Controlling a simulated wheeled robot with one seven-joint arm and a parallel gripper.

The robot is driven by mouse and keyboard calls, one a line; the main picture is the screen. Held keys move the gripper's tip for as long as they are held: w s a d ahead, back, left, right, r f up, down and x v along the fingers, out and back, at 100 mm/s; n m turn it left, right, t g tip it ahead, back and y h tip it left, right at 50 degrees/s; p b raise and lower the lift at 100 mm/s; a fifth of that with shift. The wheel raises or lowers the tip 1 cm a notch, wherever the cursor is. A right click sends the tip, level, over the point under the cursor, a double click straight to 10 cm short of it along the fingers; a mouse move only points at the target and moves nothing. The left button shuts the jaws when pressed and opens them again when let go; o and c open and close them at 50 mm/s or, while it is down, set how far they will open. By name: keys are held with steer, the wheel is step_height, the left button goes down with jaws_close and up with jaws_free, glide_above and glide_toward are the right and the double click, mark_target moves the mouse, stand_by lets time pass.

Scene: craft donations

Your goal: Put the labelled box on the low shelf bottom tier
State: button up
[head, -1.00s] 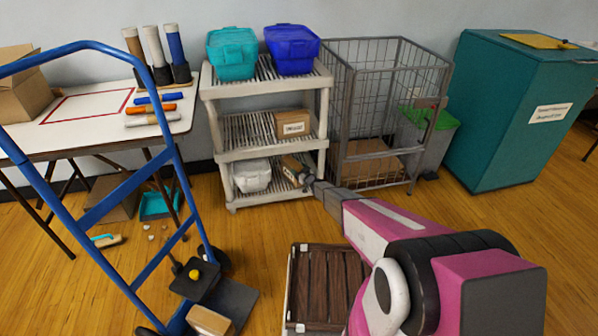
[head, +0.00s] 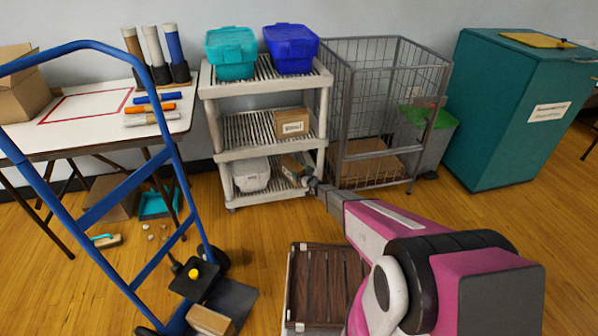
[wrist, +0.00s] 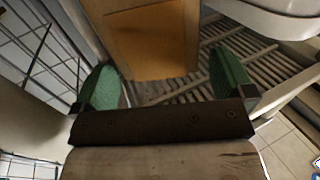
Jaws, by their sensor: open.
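A brown cardboard box (head: 291,166) sits on the bottom tier of the low white slatted shelf (head: 232,153), towards its right side. Its label cannot be read here. In the wrist view the box (wrist: 150,38) lies just beyond and partly between the green fingertips, resting on the slats. My gripper (wrist: 163,68) is open, with a gap between the right finger and the box. In the head view my gripper (head: 309,182) is small at the shelf's front right. Another cardboard box (head: 292,123) with a white label stands on the middle tier.
A white bin (head: 251,175) stands left of the box on the bottom tier. Teal (head: 231,52) and blue (head: 291,49) bins are on top. A wire cage (head: 375,110) stands close to the right. A blue hand truck (head: 150,270) and slatted crate (head: 325,285) are in front.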

steer(key=v, duration=0.9)
steer(key=s+r+g, duration=1.1)
steer(key=s+r, duration=1.1)
steer(key=s+d+r+m+g+h, duration=0.1)
steer(key=s+d+r+m+h, duration=0.3)
steer(key=s+d, duration=0.4)
steer(key=s+d+r+m+g+h, duration=0.2)
steer(key=s+d+r+h, duration=0.5)
steer(key=s, duration=0.4)
steer(key=shift+s+d+r+m, duration=0.25)
steer(key=shift+d+r+m, duration=0.55)
steer(key=shift+d, duration=0.4)
steer(key=shift+f, duration=0.15)
